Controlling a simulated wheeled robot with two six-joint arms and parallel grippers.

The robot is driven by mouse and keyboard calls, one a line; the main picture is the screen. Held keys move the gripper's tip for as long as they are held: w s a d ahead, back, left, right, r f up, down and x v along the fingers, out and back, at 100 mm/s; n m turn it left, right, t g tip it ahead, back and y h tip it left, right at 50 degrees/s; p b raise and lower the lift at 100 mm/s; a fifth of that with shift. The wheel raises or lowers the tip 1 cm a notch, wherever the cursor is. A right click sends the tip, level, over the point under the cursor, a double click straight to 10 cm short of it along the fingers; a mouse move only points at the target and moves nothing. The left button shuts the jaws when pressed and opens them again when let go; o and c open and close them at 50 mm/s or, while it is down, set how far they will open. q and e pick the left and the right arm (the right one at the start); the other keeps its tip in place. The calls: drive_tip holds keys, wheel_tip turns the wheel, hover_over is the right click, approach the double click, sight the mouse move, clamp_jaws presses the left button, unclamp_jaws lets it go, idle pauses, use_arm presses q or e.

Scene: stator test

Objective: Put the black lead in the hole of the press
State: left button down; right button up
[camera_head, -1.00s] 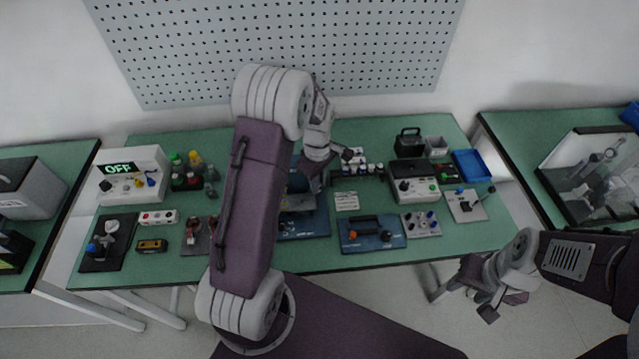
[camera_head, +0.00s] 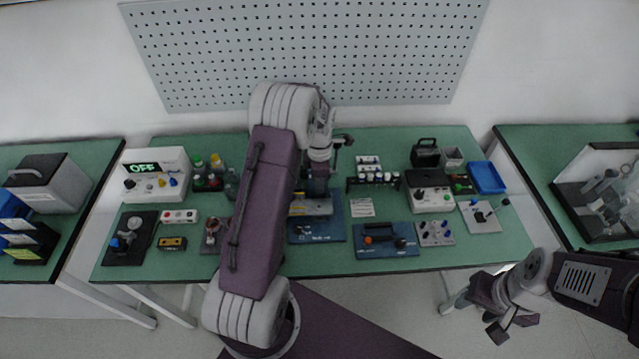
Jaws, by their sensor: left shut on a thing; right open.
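My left arm crosses the middle of the view, and its gripper (camera_head: 342,140) is above the back of the middle table. It is shut on a small dark thing, too small to identify for sure as the black lead. Below it, a device on a blue base (camera_head: 320,232) with a metal part is half hidden by my arm. I cannot tell for sure whether this device is the press, and no hole shows clearly. My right gripper (camera_head: 510,328) is open and empty, low at the right, in front of the table edge.
A perforated board (camera_head: 400,50) stands behind.

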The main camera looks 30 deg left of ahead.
use_arm(q)
drive_tip(key=f+b, duration=0.2)
drive_tip(key=f, duration=0.1)
drive_tip(key=shift+s+a+f+b, duration=0.1)
drive_tip(key=shift+s+f+b, duration=0.1)
drive_tip(key=shift+b, duration=0.15)
drive_tip(key=shift+r, duration=0.1)
drive_tip(key=shift+w+f, duration=0.2)
drive_tip(key=shift+f, duration=0.05)
drive_tip(key=shift+s+f, duration=0.1)
drive_tip(key=shift+f, duration=0.05)
drive_tip(key=shift+f, duration=0.4)
idle(0.4)
drive_tip(key=shift+f+b, duration=0.5)
drive_tip(key=shift+f, duration=0.45)
